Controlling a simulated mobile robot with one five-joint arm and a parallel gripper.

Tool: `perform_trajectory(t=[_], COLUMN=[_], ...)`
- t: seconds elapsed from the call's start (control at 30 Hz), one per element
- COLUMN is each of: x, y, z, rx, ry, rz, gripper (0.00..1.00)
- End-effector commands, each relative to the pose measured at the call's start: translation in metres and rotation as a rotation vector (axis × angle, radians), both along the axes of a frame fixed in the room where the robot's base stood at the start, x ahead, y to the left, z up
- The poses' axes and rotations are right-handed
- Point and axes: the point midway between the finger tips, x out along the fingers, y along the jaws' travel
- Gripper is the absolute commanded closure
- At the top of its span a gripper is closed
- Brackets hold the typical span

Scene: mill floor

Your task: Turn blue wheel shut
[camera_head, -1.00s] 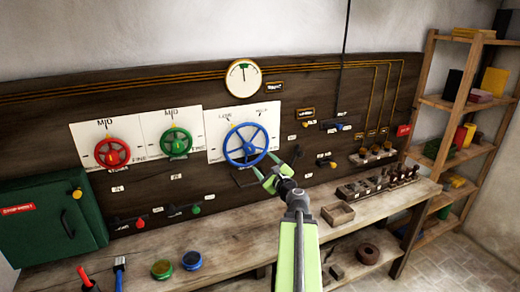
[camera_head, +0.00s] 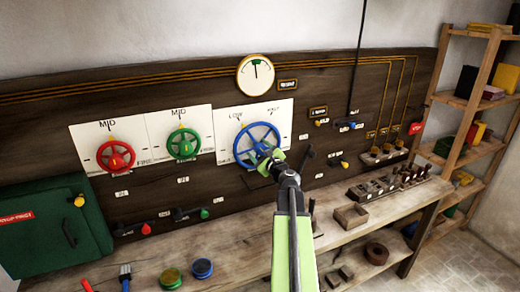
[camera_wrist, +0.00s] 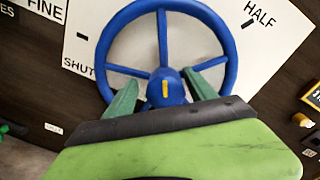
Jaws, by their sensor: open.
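The blue wheel (camera_head: 237,148) is mounted on a white plate (camera_head: 285,110) on the dark wall board. In the wrist view the blue wheel (camera_wrist: 232,55) fills the upper middle, with one spoke pointing up and others to the sides. Its hub has a yellow mark. The plate reads SHUT at left and HALF at upper right. My gripper (camera_head: 265,153) is in front of the wheel's lower right part. In the wrist view my gripper (camera_wrist: 163,92) is open, one green finger each side of the hub. I cannot tell whether they touch it. The lower rim is hidden.
Red (camera_head: 116,156) and green (camera_head: 183,144) wheels are to the left on the same board. A round gauge (camera_head: 255,75) hangs above. Small levers and a black handle (camera_head: 308,152) are to the right.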

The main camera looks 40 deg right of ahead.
Motion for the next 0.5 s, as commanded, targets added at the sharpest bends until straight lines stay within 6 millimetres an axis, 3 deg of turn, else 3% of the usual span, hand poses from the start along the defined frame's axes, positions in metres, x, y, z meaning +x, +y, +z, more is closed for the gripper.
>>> perform_trajectory(t=[0.2,0.5], x=[-0.008,-0.012], y=[-0.01,-0.016], z=[0.0,0.0], rx=[0.0,0.0], ry=[0.0,0.0], rz=[-0.014,-0.022], gripper=[0.37,0.76])
